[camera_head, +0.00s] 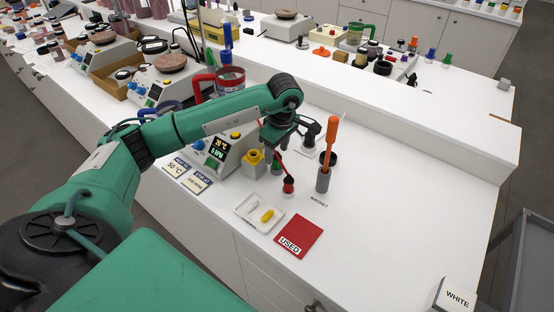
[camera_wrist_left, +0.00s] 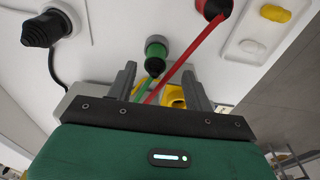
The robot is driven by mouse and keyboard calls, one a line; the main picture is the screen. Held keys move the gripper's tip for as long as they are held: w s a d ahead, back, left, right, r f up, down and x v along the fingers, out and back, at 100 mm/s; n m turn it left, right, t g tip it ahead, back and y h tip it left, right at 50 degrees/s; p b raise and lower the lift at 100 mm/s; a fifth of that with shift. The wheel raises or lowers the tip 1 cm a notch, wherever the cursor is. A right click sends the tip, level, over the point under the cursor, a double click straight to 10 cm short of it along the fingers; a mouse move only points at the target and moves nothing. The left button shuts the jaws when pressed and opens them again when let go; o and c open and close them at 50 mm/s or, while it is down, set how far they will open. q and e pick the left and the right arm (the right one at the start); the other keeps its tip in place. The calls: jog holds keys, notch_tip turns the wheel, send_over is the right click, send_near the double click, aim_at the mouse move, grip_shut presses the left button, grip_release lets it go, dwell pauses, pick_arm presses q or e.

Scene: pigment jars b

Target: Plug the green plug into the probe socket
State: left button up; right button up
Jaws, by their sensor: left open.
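The green plug (camera_head: 277,168) stands on the white bench beside the hotplate unit, partly behind my gripper. In the left wrist view the green plug (camera_wrist_left: 156,48) has a green cord and lies just beyond the gap between my fingers. My left gripper (camera_head: 277,150) is open and above it; its fingers also show in the wrist view (camera_wrist_left: 158,78), apart from the plug. The red plug (camera_head: 288,186) is just in front, and its red cord crosses the gripper gap. A yellow fitting (camera_head: 253,159) is at the unit's side. I cannot make out which opening is the probe socket.
The hotplate unit (camera_head: 222,147) has a lit display. A black plug (camera_wrist_left: 42,29) stands to one side. A grey holder (camera_head: 325,176) with an orange-handled tool is right. A white tray (camera_head: 243,222) and red USED mat (camera_head: 298,229) lie in front.

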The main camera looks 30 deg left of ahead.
aim_at(277, 155)
pick_arm(q)
jog(key=f, duration=0.1)
jog(key=f+p, duration=0.1)
jog(key=f, duration=0.1)
jog(key=shift+w+a+f+p, duration=0.2)
jog(key=shift+w+f+p, duration=0.1)
jog(key=shift+w, duration=0.05)
jog(key=shift+f, duration=0.5)
jog(key=c, duration=1.1)
jog(key=shift+o, duration=0.2)
